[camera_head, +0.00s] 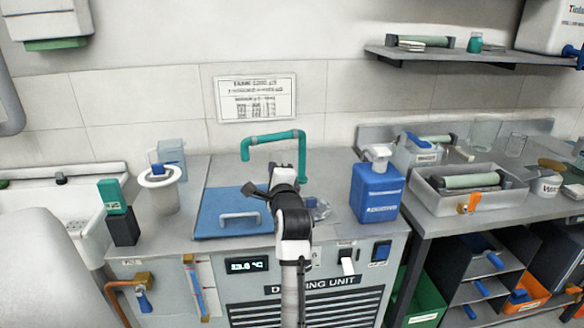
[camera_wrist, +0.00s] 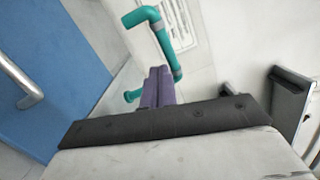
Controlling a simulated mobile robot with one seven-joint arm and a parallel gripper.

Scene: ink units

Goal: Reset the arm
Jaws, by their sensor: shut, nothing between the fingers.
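My arm (camera_head: 292,222) rises from the bottom middle of the head view, in front of the dosing unit, and its wrist end stands over the right part of the blue lid. In the wrist view my gripper (camera_wrist: 158,84) shows as two purple-grey fingers close together with nothing between them. The teal pipe (camera_wrist: 154,17) lies beyond the fingertips there. In the head view the fingers are hard to make out against the dark wrist parts.
The blue lid (camera_head: 213,203) with a metal handle lies left of my arm, and the teal pipe (camera_head: 273,138) arches behind it. A blue jug (camera_head: 377,193) stands to the right.

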